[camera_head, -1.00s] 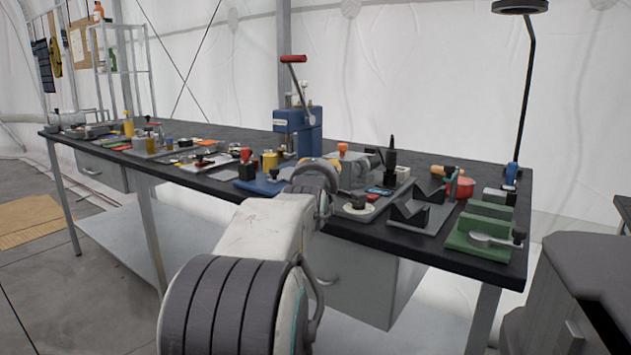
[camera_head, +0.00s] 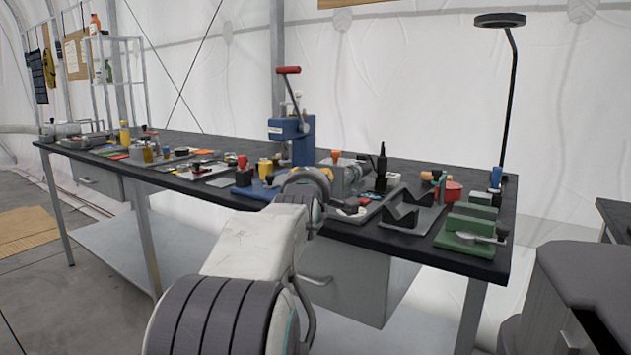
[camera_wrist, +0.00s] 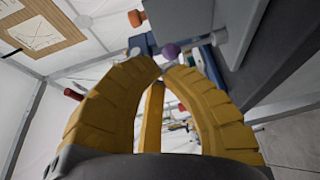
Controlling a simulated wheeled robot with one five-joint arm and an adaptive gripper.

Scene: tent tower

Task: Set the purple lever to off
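A purple ball knob (camera_wrist: 171,51), which looks like the purple lever's end, shows in the wrist view just beyond the fingertips. The lever's arm and setting cannot be made out. My gripper (camera_wrist: 164,69) has yellow ribbed fingers. Their tips are close together but apart, with nothing visible held between them. The knob appears near the tips; I cannot tell whether they touch. In the head view my arm reaches toward the bench and hides my gripper, and I cannot pick out the purple knob there.
A long dark workbench (camera_head: 335,227) carries many small tools and fixtures. A blue press (camera_head: 292,137) with a red-handled lever stands mid-bench. A green fixture (camera_head: 470,231) and a desk lamp (camera_head: 509,95) stand at the right end. A grey cabinet (camera_head: 590,280) stands at right.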

